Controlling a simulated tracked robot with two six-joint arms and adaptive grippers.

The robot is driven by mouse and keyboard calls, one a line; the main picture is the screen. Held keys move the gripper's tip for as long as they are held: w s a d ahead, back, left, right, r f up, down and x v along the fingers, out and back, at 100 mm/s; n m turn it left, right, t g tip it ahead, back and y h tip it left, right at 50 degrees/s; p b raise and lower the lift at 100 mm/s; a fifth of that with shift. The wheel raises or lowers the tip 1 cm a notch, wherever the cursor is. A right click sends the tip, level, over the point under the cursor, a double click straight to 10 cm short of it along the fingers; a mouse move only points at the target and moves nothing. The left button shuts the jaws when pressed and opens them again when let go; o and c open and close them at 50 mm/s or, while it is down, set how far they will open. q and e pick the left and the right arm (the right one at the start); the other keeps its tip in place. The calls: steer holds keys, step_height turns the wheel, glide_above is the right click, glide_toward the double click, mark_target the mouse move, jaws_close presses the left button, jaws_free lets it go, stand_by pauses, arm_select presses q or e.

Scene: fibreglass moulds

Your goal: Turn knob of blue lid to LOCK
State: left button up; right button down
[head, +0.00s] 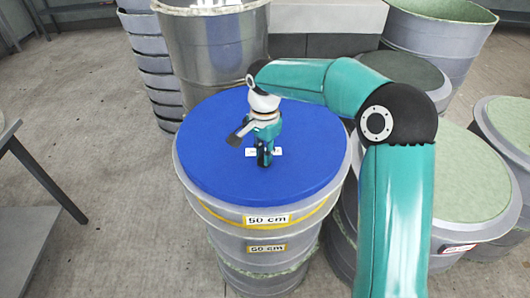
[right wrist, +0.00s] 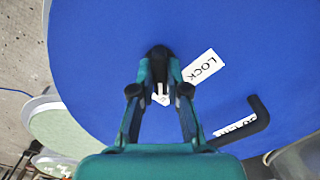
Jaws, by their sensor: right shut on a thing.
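A round blue lid (head: 215,165) lies flat on a grey drum labelled 50 cm. My right gripper (head: 264,155) reaches down to about the middle of the lid. A small white mark (right wrist: 161,96) shows between the fingers. A white LOCK label (right wrist: 203,66) lies just right of the fingertips. A second label (right wrist: 228,130) is partly covered by a dark bent bar (right wrist: 258,114), so I cannot read it whole. My left gripper is not in view.
A shiny metal drum (head: 215,55) stands behind the lid, beside a stack of grey moulds (head: 152,60). Green-topped drums (head: 470,180) crowd the right side. A grey table (head: 28,225) stands at the left edge. The floor (head: 110,150) between it and the drum is clear.

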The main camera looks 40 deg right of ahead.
steer(key=n+p, duration=0.1)
steer(key=n, duration=0.3)
steer(key=shift+r+n, duration=0.1)
steer(key=shift+n, duration=0.2)
steer(key=n+p, duration=0.1)
steer(key=n, duration=0.3)
steer(key=shift+n, duration=0.3)
steer(key=n+p, duration=0.1)
steer(key=n, duration=0.3)
steer(key=shift+n, duration=0.3)
steer(key=shift+n+p, duration=0.3)
steer(key=shift+n, duration=1.8)
steer(key=c, duration=1.2)
jaws_free()
steer(key=shift+o, duration=0.2)
